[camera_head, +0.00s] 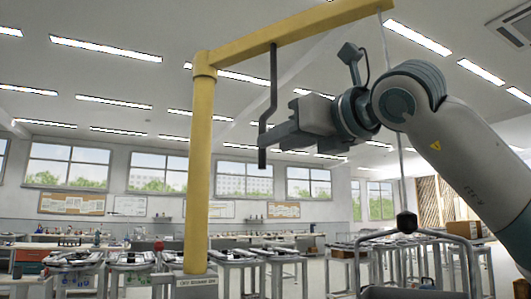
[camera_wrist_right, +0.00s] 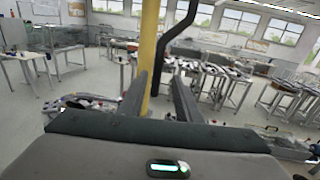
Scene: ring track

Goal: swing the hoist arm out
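The hoist has an upright yellow post (camera_head: 198,170) and a long yellow arm (camera_head: 290,32) that reaches up to the right. A dark cranked handle (camera_head: 272,80) hangs down from the arm; its upper part also shows in the right wrist view (camera_wrist_right: 183,22). My right gripper (camera_head: 267,141) is at the handle's lower end, with its fingers level with that part. In the right wrist view the two fingers (camera_wrist_right: 158,82) stand apart, with the handle's lower part between or just beyond their tips. Contact cannot be told. My left gripper is out of view.
A thin line (camera_head: 394,110) hangs from the arm's far end to a dark block (camera_head: 406,222) above a grey tubular frame (camera_head: 440,236). Several workbenches (camera_head: 270,255) stand behind the post. Open floor (camera_wrist_right: 85,80) lies left of the post in the right wrist view.

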